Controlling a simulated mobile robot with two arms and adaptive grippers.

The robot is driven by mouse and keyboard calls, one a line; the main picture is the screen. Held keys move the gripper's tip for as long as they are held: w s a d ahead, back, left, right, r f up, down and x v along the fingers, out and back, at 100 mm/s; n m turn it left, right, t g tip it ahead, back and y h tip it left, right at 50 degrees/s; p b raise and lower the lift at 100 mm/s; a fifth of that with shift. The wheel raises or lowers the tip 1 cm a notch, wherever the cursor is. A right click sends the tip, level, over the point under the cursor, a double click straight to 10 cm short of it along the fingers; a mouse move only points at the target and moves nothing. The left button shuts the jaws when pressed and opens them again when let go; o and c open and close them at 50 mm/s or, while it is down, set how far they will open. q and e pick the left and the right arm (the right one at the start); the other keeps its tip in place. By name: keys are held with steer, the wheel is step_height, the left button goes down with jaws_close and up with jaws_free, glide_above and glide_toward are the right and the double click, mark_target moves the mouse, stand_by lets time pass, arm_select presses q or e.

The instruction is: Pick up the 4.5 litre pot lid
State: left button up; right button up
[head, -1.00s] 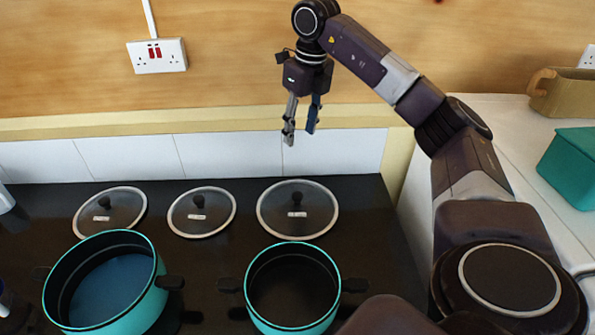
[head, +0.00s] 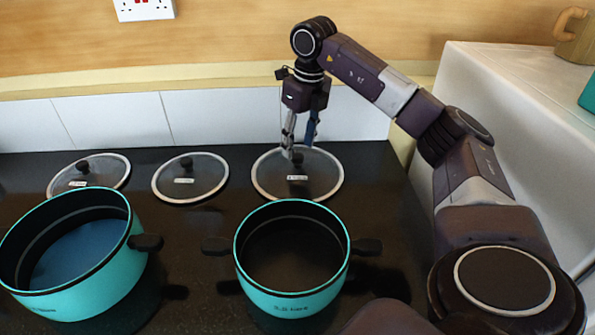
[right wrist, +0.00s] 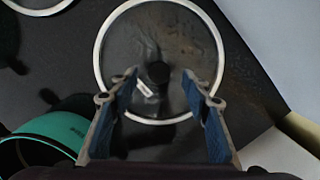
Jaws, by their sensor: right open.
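Three glass lids with pale rims and dark knobs lie in a row on the black hob: a left lid (head: 100,172), a middle lid (head: 205,180) and a right, largest lid (head: 322,178). Each has a small label, too small to read. My right gripper (head: 299,150) is open and points down over the right lid's knob (head: 297,160). In the right wrist view, the knob (right wrist: 158,73) shows between the open fingertips (right wrist: 160,82), with the lid (right wrist: 175,28) around it. I cannot tell the exact gap in height. My left gripper is not in view.
Two teal pots stand in front of the lids: a large one (head: 95,280) at left and a smaller one (head: 290,275) in the middle, with side handles. A tiled wall (head: 110,122) is behind. A white counter (head: 480,85) rises at right, bearing a tan mug (head: 575,38).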

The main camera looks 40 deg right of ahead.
mark_target(297, 155)
steer(key=shift+w+f+p, duration=0.15)
steer(key=shift+f, duration=1.05)
steer(key=shift+w+f+p, duration=0.1)
steer(key=shift+f+p, duration=0.05)
steer(key=shift+f, duration=1)
jaws_close()
